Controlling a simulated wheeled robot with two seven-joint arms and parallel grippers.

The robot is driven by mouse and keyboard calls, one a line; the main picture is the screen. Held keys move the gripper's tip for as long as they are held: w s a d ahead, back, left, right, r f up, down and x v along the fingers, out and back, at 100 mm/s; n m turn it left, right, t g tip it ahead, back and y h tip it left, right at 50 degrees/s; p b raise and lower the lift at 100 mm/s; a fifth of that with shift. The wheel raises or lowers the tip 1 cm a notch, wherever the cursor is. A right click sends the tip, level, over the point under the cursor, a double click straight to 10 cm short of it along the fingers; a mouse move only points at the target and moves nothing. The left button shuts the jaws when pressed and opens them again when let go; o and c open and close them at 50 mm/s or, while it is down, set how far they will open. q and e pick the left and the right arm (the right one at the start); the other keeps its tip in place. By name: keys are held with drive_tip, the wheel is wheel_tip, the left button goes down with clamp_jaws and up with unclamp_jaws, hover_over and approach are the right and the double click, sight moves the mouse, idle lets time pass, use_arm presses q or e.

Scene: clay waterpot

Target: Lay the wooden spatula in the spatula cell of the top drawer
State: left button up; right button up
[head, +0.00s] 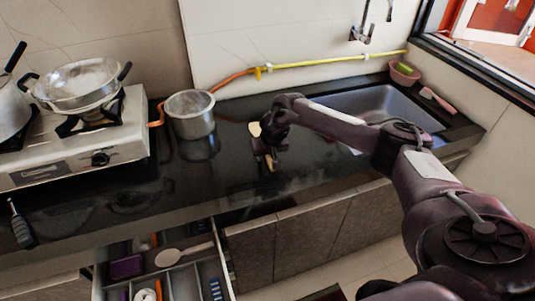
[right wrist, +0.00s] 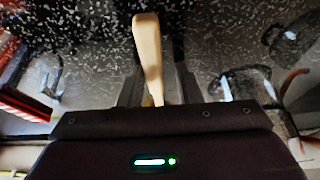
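The wooden spatula (head: 269,162) shows in part around my right gripper (head: 264,150), over the dark counter; a pale end (head: 254,129) shows behind the gripper. In the right wrist view, a tan wooden length of the spatula (right wrist: 148,50) runs between my right gripper's fingers (right wrist: 160,85), which are close together on either side of it. The gripper hides its middle. I cannot tell whether it touches the counter. The top drawer (head: 222,265) is open at the lower left, with divided cells. My left gripper is not in view.
A pale spoon (head: 183,253), a purple item (head: 126,267) and blue items (head: 215,289) lie in the drawer. A metal pot (head: 190,115) stands left of my gripper, beside the stove (head: 125,140). The sink (head: 385,105) is at the right. The counter front is mostly clear.

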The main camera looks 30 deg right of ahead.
drive_tip(key=shift+s+d+f, duration=0.15)
drive_tip(key=shift+f, duration=0.1)
